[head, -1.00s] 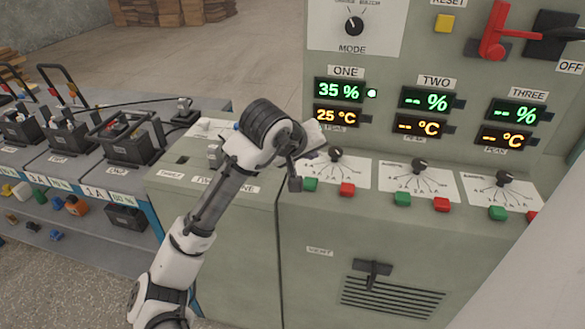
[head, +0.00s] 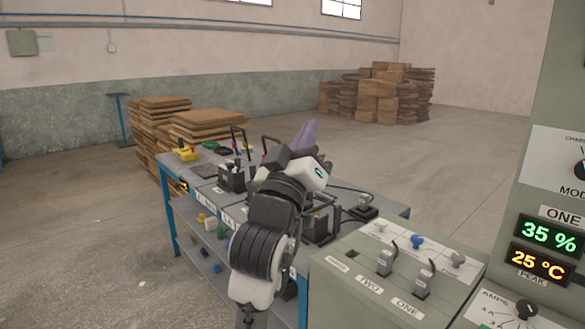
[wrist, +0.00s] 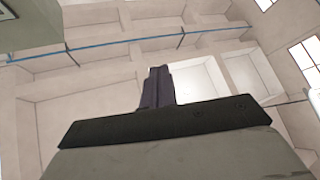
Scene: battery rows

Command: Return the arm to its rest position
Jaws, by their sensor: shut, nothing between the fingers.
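My arm is folded up in the lower middle of the head view. My gripper (head: 308,134) points upward above the battery bench, its fingers a purplish grey. In the wrist view the fingers (wrist: 158,84) are together with nothing between them, against the ceiling and upper walls. The gripper touches nothing that I can see. My arm hides part of the bench and some of the batteries.
The battery bench (head: 390,212) carries black batteries (head: 232,177). The grey console (head: 345,285) with plugs and the panel reading 35 % and 25 °C (head: 545,245) are at right. Cardboard stacks (head: 380,95) stand behind.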

